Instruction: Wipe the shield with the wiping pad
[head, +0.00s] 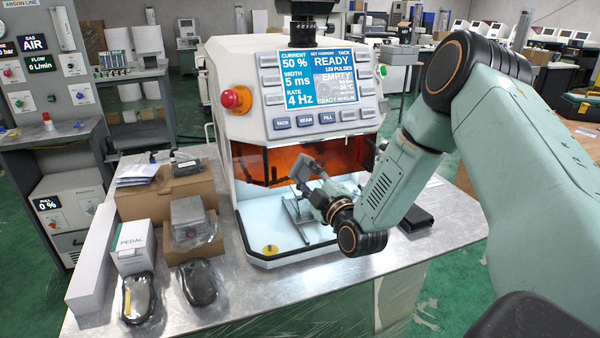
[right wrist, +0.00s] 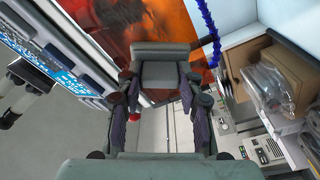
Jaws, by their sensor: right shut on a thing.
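The shield (head: 262,163) is the orange see-through panel across the front of the white machine, below its control panel. In the right wrist view the shield (right wrist: 115,22) fills the top middle, with a darker patch on it. My right gripper (head: 312,184) is in front of the machine's opening, at the shield's lower part. It is shut on the wiping pad, a dark grey block (right wrist: 165,72) between its fingers. The pad (head: 303,166) overlaps the shield in the head view; I cannot tell whether they touch. My left gripper is not in view.
The white machine (head: 222,120) stands on a metal table (head: 230,310). A red button (head: 236,99) sticks out of the machine. A dark flat item (head: 415,219) lies at right.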

